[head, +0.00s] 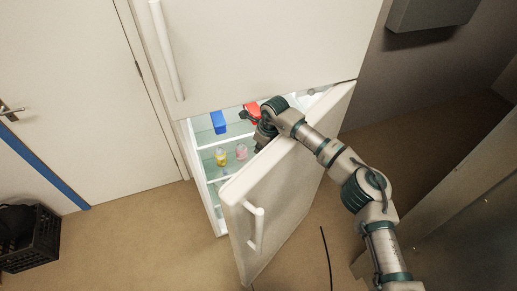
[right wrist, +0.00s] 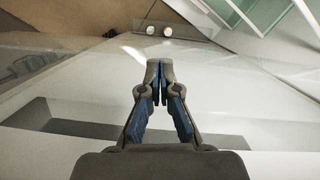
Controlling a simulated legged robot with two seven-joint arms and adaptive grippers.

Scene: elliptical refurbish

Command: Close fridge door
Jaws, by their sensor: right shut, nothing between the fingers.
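The white fridge (head: 192,150) stands in the middle of the head view with its lower door (head: 290,195) swung partly open. The door's vertical handle (head: 257,229) is on its outer face, near the free edge. My right arm reaches over the door's top edge. My right gripper (head: 264,134) is on the inner side of the door, its fingertips partly hidden. In the right wrist view the gripper (right wrist: 160,66) is shut and empty, over a pale surface with clear panels, probably the door's inside. I cannot tell whether it touches. My left gripper is not in view.
Fridge shelves hold a blue box (head: 218,122), a red item (head: 252,111), a yellow jar (head: 221,157) and a pink jar (head: 241,152). A black crate (head: 31,240) is at lower left. Open floor (head: 140,250) lies left of the door; a grey panel (head: 450,220) stands at right.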

